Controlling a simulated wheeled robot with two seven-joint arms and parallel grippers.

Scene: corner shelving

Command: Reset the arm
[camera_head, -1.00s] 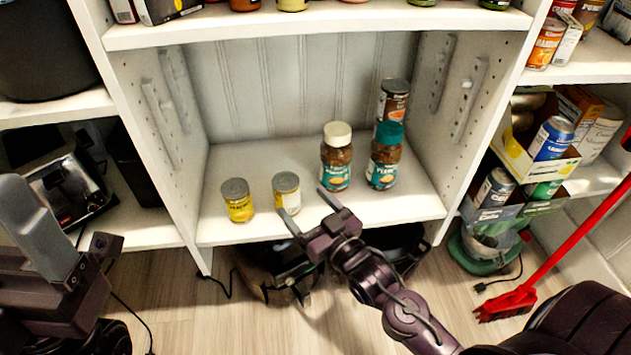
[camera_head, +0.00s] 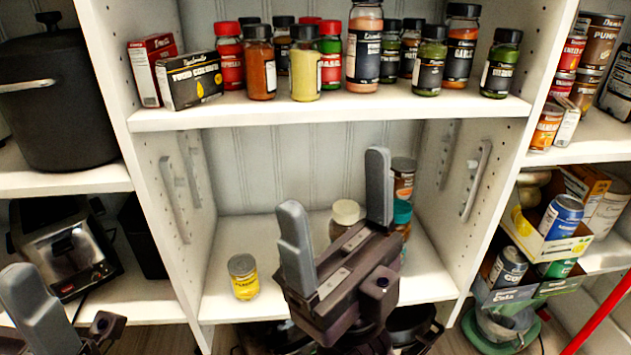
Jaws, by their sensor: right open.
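My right gripper (camera_head: 338,225) is open and empty, its two grey fingers pointing up and spread apart. It is in front of the lower middle shelf and hides part of it. My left gripper (camera_head: 38,310) shows only in part at the lower left edge, with one grey finger visible; its opening cannot be told.
Jars, one with a cream lid (camera_head: 346,212), are partly hidden behind my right gripper. Spice jars (camera_head: 363,45) line the upper shelf. A black pot (camera_head: 55,100) and a toaster (camera_head: 65,255) are at left.

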